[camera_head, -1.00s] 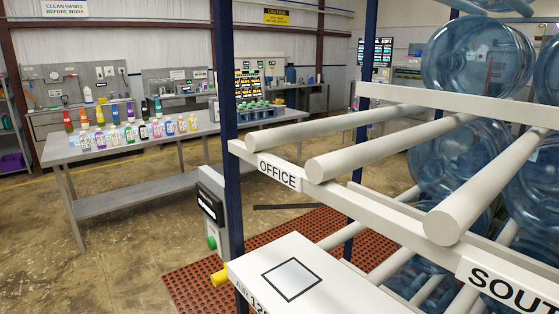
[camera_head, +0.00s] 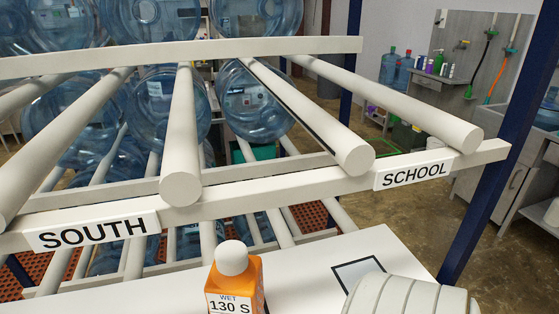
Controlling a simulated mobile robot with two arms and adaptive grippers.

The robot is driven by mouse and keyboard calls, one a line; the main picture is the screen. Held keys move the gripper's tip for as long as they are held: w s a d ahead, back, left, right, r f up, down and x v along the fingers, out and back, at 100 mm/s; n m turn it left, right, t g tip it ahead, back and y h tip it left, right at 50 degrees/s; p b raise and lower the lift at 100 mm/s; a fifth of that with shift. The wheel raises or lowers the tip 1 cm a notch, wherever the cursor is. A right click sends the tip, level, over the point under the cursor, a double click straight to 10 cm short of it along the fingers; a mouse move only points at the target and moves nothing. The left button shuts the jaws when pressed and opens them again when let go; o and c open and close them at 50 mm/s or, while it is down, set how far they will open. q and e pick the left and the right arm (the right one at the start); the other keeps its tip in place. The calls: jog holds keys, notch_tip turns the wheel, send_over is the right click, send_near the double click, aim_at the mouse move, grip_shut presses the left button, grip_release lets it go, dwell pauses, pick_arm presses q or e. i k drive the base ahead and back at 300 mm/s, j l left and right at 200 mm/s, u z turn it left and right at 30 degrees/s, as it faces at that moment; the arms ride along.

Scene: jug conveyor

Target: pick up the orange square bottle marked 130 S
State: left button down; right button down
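The orange square bottle marked 130 S (camera_head: 236,280) stands upright on a white surface at the bottom middle of the head view. It has a white cap and a white label reading "WET 130 S". Its lower part is cut off by the frame edge. A pale, ribbed rounded shape, which I cannot identify for sure, is at the bottom right, to the right of the bottle and apart from it. No gripper fingers show in this view.
Behind the bottle is a rack with white rails (camera_head: 180,140) and signs SOUTH (camera_head: 92,232) and SCHOOL (camera_head: 414,175), holding large blue water jugs (camera_head: 250,100). A blue post (camera_head: 497,170) stands at right. The white ledge (camera_head: 310,262) has a black square outline (camera_head: 358,272).

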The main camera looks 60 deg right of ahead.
aim_at(234, 284)
jog(key=z, duration=1.35)
